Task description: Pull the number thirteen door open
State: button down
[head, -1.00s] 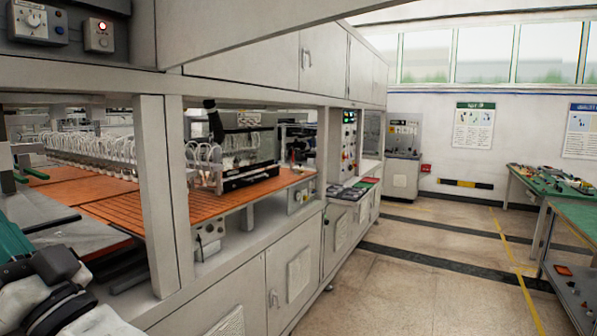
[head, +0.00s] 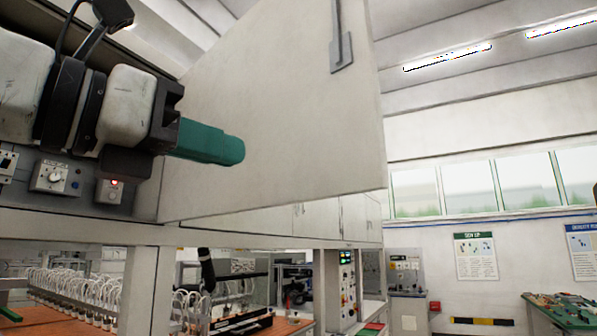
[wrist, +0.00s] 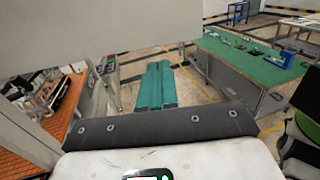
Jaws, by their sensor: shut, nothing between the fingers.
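A large off-white door panel (head: 290,140) stands swung out from the upper cabinet row in the head view. A grey upright bar with a foot plate (head: 342,52) is on its face near the top right. I see no number on it. My gripper (head: 238,151) is shut and empty, its green fingers together, in front of the panel's left part. I cannot tell whether they touch it. In the wrist view the green fingers (wrist: 155,88) lie side by side, and a pale panel (wrist: 90,35) fills the upper left.
A control box with a red light (head: 110,190) sits below my arm. Closed upper cabinets (head: 320,218) continue beyond the panel. A green-topped bench (wrist: 245,60) stands to the right in the wrist view, with open floor (wrist: 200,95) between it and the machine.

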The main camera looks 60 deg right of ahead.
aim_at(326, 179)
jog(key=p+x, duration=0.4)
jog(key=x, duration=0.9)
jog(key=shift+s, duration=0.15)
jog(key=shift+s+d+f+p, duration=0.2)
jog(key=shift+d+p, duration=0.2)
jog(key=shift+d, duration=0.15)
jog(key=shift+d, duration=0.1)
